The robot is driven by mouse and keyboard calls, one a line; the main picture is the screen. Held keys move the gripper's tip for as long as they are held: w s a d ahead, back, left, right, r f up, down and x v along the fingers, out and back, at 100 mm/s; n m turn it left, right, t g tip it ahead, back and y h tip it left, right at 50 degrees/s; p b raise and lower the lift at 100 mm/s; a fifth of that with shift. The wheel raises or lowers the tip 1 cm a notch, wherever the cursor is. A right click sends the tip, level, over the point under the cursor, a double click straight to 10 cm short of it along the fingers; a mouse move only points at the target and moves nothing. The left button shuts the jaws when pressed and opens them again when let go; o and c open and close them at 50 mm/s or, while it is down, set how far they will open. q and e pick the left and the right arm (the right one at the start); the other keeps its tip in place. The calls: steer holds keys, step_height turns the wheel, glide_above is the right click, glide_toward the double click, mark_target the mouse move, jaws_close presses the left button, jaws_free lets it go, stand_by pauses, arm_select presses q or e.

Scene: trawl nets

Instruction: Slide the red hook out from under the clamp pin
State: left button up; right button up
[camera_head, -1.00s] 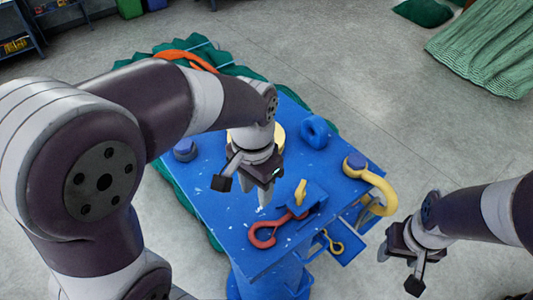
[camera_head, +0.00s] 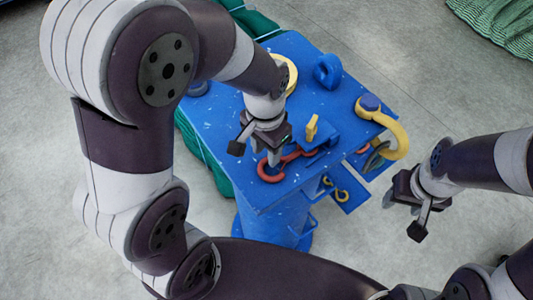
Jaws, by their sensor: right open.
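The red hook (camera_head: 268,176) lies on the blue table top near its front edge. Its curved end is at the left, and its shank runs right to the blue clamp block (camera_head: 319,136). A yellow clamp pin (camera_head: 312,127) stands on the block. My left gripper (camera_head: 274,159) points down at the hook's curved end, with its fingertips overlapping it in the picture. I cannot tell whether they touch it or how far apart they are. My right gripper (camera_head: 401,206) is open and empty, off the table's right side.
A small yellow hook (camera_head: 341,194) is at the front. Green netting (camera_head: 206,158) lies along the left side.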

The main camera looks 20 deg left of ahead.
mark_target(266, 162)
arm_select(q)
steer(key=f, duration=0.3)
steer(key=shift+w+f, duration=0.1)
steer(key=shift+w, duration=0.15)
steer(key=shift+s, duration=0.1)
arm_select(e)
steer(key=shift+w+r, duration=0.2)
steer(key=shift+r, duration=0.05)
arm_select(q)
steer(key=shift+s, duration=0.1)
arm_select(e)
steer(key=shift+s, duration=0.1)
arm_select(q)
jaws_close()
arm_select(e)
steer(key=shift+s, duration=0.15)
